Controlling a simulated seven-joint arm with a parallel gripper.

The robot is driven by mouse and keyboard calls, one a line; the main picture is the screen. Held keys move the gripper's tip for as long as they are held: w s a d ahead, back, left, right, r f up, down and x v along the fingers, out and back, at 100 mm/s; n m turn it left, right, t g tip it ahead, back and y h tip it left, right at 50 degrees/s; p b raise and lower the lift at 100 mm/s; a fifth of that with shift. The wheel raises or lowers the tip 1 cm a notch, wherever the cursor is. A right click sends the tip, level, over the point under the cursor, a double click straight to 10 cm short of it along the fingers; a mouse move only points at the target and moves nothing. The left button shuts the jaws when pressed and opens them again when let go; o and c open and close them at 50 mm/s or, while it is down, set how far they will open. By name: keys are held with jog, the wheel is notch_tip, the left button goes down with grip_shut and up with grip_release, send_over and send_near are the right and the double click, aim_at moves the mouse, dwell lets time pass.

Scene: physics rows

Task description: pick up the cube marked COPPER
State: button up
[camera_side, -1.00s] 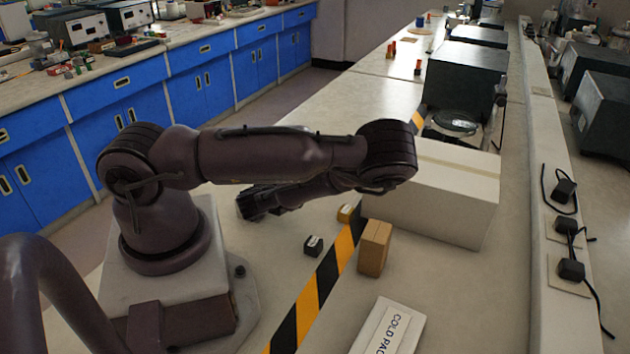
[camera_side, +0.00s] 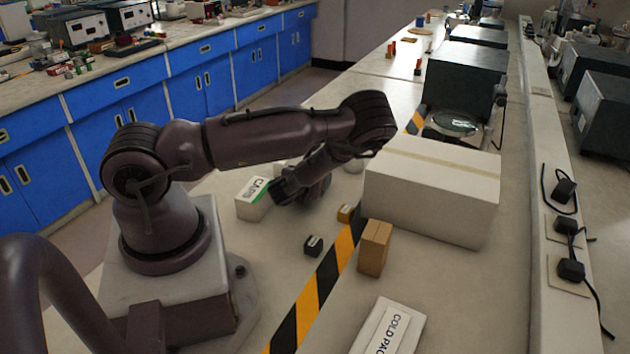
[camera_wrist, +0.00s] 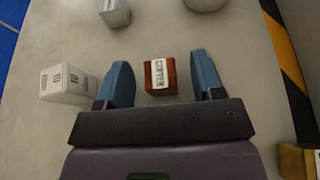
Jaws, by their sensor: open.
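The cube marked COPPER (camera_wrist: 161,76) is red-brown with a white label on top. In the wrist view it lies between the two blue fingers of my open gripper (camera_wrist: 160,62), with a gap on each side. The cube is on the grey bench top, and how far my fingertips are above it is hard to tell. I cannot make out the COPPER cube in the side view.
In the wrist view a white labelled block (camera_wrist: 66,84) is close to the left finger, and a grey block (camera_wrist: 115,13) lies farther up.

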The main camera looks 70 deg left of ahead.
jog(key=c, duration=1.1)
grip_shut()
jog(key=shift+r, duration=0.2)
